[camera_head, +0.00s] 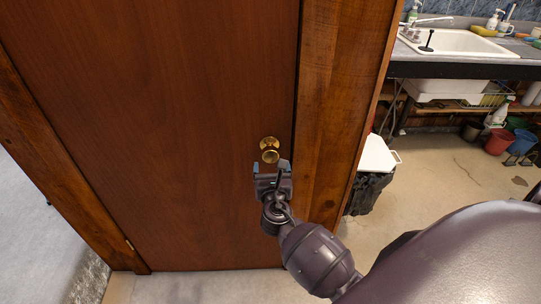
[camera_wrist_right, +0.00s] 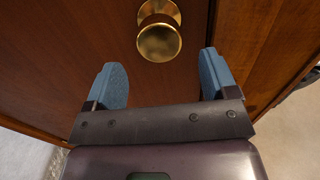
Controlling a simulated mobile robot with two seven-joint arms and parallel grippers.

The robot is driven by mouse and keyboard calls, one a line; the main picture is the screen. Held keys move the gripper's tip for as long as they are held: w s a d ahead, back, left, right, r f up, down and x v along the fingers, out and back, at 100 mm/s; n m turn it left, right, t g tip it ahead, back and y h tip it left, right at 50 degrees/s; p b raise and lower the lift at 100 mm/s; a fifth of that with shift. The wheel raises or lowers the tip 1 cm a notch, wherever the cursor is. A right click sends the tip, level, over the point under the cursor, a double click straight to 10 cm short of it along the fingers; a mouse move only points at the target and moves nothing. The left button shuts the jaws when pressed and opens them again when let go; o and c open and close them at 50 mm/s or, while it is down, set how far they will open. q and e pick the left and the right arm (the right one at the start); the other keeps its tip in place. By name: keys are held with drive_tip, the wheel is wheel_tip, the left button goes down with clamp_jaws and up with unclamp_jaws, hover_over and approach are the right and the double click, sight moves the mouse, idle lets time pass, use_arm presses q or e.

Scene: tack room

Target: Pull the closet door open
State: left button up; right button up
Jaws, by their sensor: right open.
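The closet door (camera_head: 170,120) is a reddish-brown wooden panel in a wooden frame, and it looks shut. A round brass knob (camera_head: 269,149) sits near its right edge. My right gripper (camera_head: 271,167) is open, just below and in front of the knob in the head view. In the right wrist view the knob (camera_wrist_right: 159,38) lies beyond the gap between the two blue fingertips (camera_wrist_right: 162,75), roughly centred and a little toward the right finger. The fingers are apart from the knob, with nothing between them. My left gripper is not in view.
A wooden door post (camera_head: 340,100) stands right of the door. Beyond it are a white bin (camera_head: 376,155) with a dark bag, a counter with a white sink (camera_head: 460,42), and buckets (camera_head: 498,141) below. A hinge (camera_head: 129,244) shows at the door's lower left. The floor (camera_head: 440,180) at right is mostly clear.

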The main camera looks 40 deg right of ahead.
sight(271, 158)
drive_tip(key=shift+x, duration=3.05)
drive_tip(key=shift+c, duration=0.4)
drive_tip(key=shift+a, duration=0.1)
drive_tip(key=c, duration=1.2)
